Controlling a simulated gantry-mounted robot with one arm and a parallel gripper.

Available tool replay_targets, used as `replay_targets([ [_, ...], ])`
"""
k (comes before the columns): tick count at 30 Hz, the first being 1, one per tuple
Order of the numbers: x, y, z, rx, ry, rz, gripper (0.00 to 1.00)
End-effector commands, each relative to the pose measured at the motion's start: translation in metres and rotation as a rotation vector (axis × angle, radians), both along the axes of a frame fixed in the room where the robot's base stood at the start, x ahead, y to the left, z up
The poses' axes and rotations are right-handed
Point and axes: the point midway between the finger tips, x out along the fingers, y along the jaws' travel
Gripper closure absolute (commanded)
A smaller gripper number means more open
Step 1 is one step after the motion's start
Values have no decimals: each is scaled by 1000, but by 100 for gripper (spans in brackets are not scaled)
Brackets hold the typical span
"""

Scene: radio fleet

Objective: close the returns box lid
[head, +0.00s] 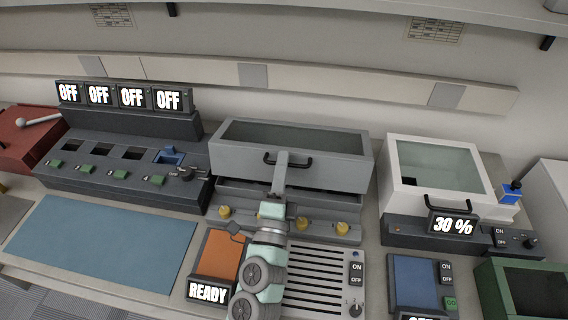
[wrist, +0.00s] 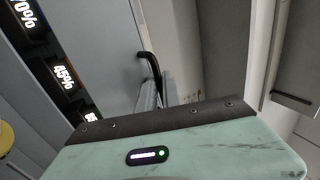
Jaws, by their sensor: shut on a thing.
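A large grey box (head: 225,158) with a dark window in its top stands at the centre in the head view. A black bar handle (head: 300,163) is on its front; the handle also shows in the wrist view (wrist: 150,66). My gripper (head: 281,162) reaches up to this handle and is shut on it. In the wrist view my gripper (wrist: 158,95) meets the lower part of the handle, and the exact contact is partly hidden. No readable label tells which box is the returns box.
Yellow knobs (head: 342,228) line the front below the grey box. A red box (head: 22,145) is far left. A blue mat (head: 95,243) is clear.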

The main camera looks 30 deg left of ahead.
Motion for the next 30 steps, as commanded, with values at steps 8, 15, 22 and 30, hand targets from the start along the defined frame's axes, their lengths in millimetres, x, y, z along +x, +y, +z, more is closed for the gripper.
replay_targets([
  [8,0,2,-4,-5,7,4,85],
  [15,-2,1,-5,-5,7,4,82],
  [22,-28,-7,-14,-7,8,6,82],
  [30,-71,-23,-29,-6,6,4,82],
])
